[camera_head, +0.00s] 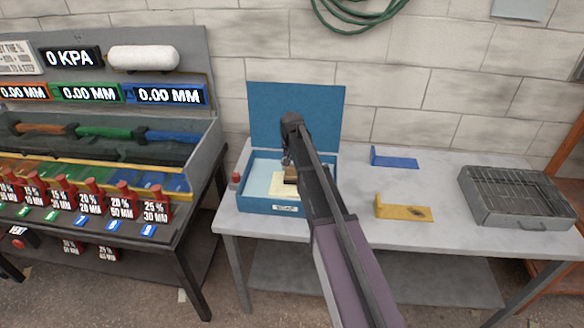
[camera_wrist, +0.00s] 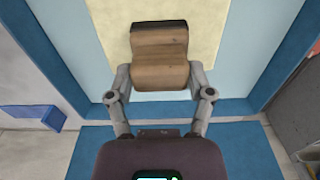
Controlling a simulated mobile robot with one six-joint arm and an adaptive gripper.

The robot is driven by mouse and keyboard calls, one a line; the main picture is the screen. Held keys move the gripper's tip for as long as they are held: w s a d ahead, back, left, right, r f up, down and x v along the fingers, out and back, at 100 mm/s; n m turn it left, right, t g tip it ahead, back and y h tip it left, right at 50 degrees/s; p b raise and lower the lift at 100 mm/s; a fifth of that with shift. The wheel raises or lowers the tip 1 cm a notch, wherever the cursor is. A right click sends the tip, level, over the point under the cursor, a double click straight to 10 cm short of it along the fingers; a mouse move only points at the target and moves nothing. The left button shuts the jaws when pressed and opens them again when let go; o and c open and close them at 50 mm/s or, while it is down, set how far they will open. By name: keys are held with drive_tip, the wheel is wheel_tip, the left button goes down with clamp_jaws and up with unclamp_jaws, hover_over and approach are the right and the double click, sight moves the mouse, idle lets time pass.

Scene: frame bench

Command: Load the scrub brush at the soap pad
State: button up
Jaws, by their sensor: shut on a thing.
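The scrub brush (camera_wrist: 160,66) has a brown wooden body with a dark strip along its far edge in the wrist view. My gripper (camera_wrist: 156,80) is shut on it, one finger on each side. The brush also shows in the head view (camera_head: 290,174), small and partly hidden by my arm. It is over the cream soap pad (camera_wrist: 112,28), which lies on the pale blue floor of a blue box (camera_head: 258,204) labelled SOAP. I cannot tell whether the brush touches the pad. My arm hides the box's right part in the head view.
The box's blue lid (camera_head: 262,110) stands open behind it. A blue bracket (camera_head: 398,162) and a yellow bracket (camera_head: 408,213) lie to the right on the grey table (camera_head: 350,160). A metal wire-topped tray (camera_head: 515,215) is at the far right. A red knob (camera_head: 236,178) is left of the box.

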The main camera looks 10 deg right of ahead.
drive_tip(key=shift+f+b, duration=0.45)
idle(0.6)
drive_tip(key=shift+s, duration=0.1)
idle(1.3)
drive_tip(key=shift+r+p, duration=3.5)
